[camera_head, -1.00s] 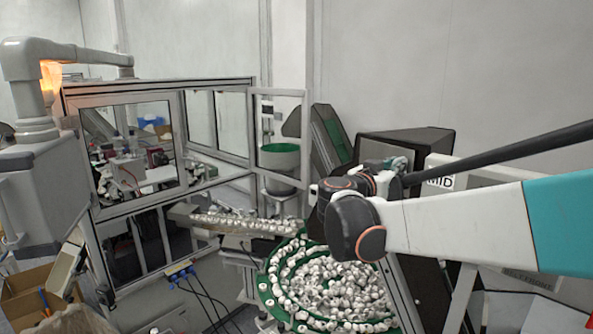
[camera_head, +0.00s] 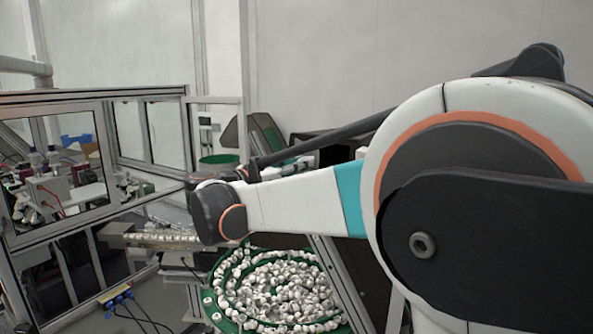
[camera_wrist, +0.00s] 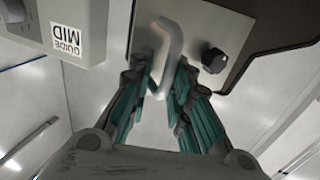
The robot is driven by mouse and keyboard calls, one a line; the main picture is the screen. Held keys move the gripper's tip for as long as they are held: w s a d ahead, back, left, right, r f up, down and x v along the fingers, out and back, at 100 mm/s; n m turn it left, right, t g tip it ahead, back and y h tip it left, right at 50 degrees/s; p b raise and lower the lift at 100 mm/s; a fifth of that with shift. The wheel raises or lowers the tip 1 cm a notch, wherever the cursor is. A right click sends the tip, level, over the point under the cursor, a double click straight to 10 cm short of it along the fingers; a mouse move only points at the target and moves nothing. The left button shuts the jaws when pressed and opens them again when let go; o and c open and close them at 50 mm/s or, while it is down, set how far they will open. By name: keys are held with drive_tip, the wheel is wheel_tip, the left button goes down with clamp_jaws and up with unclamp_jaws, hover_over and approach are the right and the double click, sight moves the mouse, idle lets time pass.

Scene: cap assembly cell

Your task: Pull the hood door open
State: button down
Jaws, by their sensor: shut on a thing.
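My gripper (camera_wrist: 165,80) shows in the wrist view, its teal-lined fingers shut on a pale, bent bar handle (camera_wrist: 170,38). The handle stands in front of a grey plate (camera_wrist: 218,22); the wrist view does not show clearly what it is fixed to. In the head view, a framed clear panel (camera_head: 241,130), which looks like the hood door, stands at the right end of the framed enclosure (camera_head: 60,226). My arm crosses in front of that area and hides my gripper and the handle there.
A black knob (camera_wrist: 214,60) sits on the plate right beside my fingers. A labelled pale box (camera_wrist: 72,30) is at upper left in the wrist view. A green spiral bowl feeder (camera_head: 212,312) full of white caps lies below my arm. A feed track (camera_head: 150,240) runs beside it.

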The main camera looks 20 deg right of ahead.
drive_tip(key=shift+w+a+r, duration=0.15)
drive_tip(key=shift+w+r, duration=0.1)
drive_tip(key=shift+r, duration=0.05)
drive_tip(key=c, duration=1.7)
unclamp_jaws()
drive_tip(key=shift+w+f, duration=0.15)
drive_tip(key=shift+f, duration=0.05)
drive_tip(key=shift+f, duration=0.1)
drive_tip(key=v, duration=1.2)
